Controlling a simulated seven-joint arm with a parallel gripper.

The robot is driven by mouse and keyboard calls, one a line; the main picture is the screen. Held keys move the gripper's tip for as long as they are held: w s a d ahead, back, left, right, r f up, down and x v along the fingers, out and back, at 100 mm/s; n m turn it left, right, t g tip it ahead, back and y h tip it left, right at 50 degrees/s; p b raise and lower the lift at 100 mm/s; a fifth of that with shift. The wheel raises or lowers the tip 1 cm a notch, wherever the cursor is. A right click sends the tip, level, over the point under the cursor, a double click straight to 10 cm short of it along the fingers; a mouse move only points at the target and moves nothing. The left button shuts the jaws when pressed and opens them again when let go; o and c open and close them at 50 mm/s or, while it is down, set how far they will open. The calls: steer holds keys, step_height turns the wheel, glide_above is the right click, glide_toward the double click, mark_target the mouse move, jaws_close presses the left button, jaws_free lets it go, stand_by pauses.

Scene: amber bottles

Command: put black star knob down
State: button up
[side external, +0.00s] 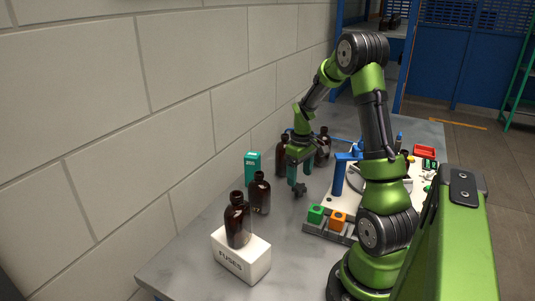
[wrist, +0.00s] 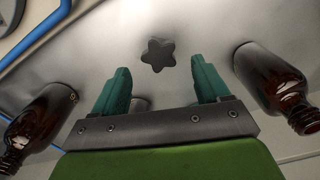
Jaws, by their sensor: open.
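The black star knob (wrist: 158,55) shows whole in the wrist view against the grey tabletop, just beyond my fingertips and centred between them. In the side view the dark knob (side external: 300,190) is small, right below the finger ends; I cannot tell there whether it touches the table. My gripper (side external: 300,180) points down with its green fingers. In the wrist view the two fingers of my gripper (wrist: 160,72) are spread wide, with a gap on each side of the knob.
Amber bottles stand at both sides in the wrist view, left (wrist: 42,118) and right (wrist: 272,82). A teal box (side external: 252,166) stands by the wall; green (side external: 315,213) and orange (side external: 337,219) blocks sit right.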

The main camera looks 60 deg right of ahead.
mark_target(299, 186)
step_height(299, 186, up, 7)
steer(key=w+a+r+t, duration=0.15)
steer(key=a+r, duration=0.25)
steer(key=a, duration=0.4)
steer(key=w+a+r+t, duration=0.1)
steer(key=a+r+t, duration=0.1)
steer(key=a+r, duration=0.5)
steer(key=s+a+t+y, duration=0.1)
steer(key=s+a+t, duration=0.1)
steer(key=a, duration=0.6)
steer(key=s+a+m+t+y, duration=0.1)
steer(key=s+a, duration=0.3)
steer(key=a, duration=0.4)
steer(key=shift+s+a+r+t, duration=0.15)
steer(key=shift+a+r+t, duration=0.05)
steer(key=shift+r+t, duration=0.15)
